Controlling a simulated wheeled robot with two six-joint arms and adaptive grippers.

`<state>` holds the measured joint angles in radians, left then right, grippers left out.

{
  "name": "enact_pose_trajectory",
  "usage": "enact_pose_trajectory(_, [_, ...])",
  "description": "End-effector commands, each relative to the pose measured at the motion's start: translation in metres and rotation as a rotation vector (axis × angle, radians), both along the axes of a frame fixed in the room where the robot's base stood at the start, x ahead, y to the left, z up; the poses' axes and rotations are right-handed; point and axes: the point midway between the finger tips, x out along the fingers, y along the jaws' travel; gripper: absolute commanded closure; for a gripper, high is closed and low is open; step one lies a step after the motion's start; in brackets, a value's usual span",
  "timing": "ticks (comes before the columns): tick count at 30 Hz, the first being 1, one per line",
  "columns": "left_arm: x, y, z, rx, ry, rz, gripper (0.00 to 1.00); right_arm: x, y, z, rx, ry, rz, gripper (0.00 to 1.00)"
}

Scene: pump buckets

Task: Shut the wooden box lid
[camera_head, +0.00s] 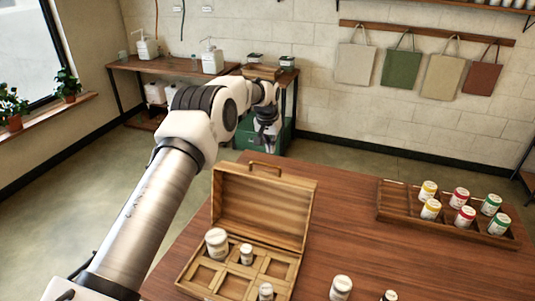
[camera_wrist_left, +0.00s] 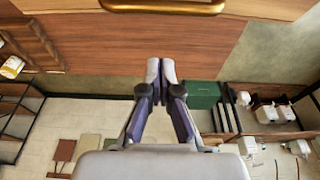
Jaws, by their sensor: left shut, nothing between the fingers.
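The wooden box (camera_head: 190,276) stands on the table with its lid (camera_head: 262,208) raised, leaning slightly back. A handle (camera_head: 265,167) sits on the lid's top edge; it shows as a brass bar at the top of the left wrist view (camera_wrist_left: 162,7). The box is divided into compartments, and white jars (camera_head: 216,242) stand in some of them. My left gripper (camera_head: 267,140) is behind the lid, beyond the table's far edge, apart from the handle. In the left wrist view its fingertips (camera_wrist_left: 161,70) are together with nothing between them. My right gripper is out of view.
Two loose jars (camera_head: 341,288) stand on the table (camera_head: 345,215) right of the box. A wooden tray (camera_head: 395,218) with several coloured-lid jars stands farther right. A side bench (camera_head: 135,62) with pump bottles is against the back wall. The table between box and tray is clear.

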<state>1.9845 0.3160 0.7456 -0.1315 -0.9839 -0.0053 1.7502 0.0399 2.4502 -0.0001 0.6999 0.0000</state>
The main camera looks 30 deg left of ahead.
Motion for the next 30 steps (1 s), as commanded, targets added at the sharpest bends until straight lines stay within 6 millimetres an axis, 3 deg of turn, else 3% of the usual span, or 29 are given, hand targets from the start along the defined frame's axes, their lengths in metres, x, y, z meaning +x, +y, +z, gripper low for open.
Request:
enact_pose_trajectory(4, [0.006, 0.002, -0.026, 0.001, 0.002, 0.000, 1.00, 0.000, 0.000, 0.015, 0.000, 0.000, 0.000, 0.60])
enact_pose_trajectory(15, [-0.029, -0.007, -0.022, 0.000, 0.002, 0.000, 1.00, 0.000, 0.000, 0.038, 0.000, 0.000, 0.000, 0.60])
enact_pose_trajectory(30, [-0.031, -0.008, -0.024, 0.002, -0.008, 0.000, 1.00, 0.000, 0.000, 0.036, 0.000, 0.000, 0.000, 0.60])
